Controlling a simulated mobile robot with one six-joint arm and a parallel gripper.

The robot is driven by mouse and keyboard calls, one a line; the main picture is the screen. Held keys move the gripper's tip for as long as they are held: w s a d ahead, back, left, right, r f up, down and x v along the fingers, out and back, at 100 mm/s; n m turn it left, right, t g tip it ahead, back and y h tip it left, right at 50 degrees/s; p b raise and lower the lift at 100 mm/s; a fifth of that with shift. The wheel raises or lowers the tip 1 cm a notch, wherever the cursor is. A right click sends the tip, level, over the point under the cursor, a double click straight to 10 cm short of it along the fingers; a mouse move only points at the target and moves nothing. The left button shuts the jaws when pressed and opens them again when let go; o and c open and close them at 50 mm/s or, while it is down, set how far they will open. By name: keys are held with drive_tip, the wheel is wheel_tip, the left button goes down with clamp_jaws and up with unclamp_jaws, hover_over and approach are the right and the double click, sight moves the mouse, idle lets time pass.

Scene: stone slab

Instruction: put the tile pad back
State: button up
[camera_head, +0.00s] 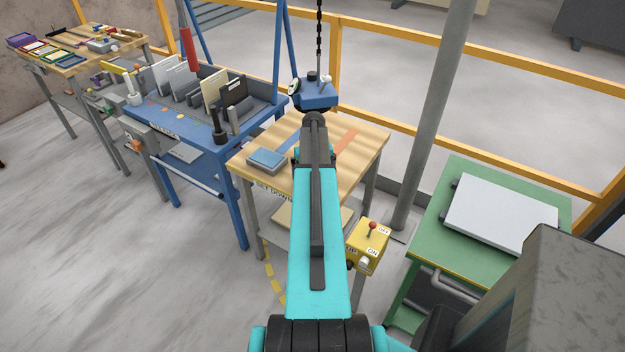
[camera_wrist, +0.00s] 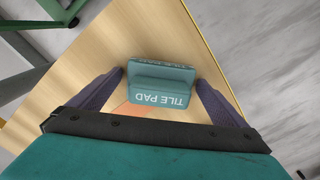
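The tile pad (camera_wrist: 160,85) is a small teal block with white lettering reading TILE PAD, upside down in the wrist view. It appears over the pale wooden tabletop (camera_wrist: 110,45), with an orange patch (camera_wrist: 130,108) showing beside it. My gripper (camera_wrist: 160,78) has its two dark fingers spread on either side of the pad, with a narrow gap at each side. Whether the pad rests on the top cannot be told for sure. In the head view my teal arm reaches over the wooden table (camera_head: 367,150) and hides the pad and fingertips.
A blue-grey block (camera_head: 267,160) lies at the table's left. A blue hoist unit (camera_head: 318,96) hangs on a chain behind my arm. A blue bench with upright slabs (camera_head: 165,76) stands left. A yellow control box (camera_head: 368,243), grey post (camera_head: 437,110) and green table (camera_head: 452,255) stand right.

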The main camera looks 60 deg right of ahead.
idle(0.3)
drive_tip(key=shift+r+b, duration=1.75)
drive_tip(key=shift+r, duration=4.4)
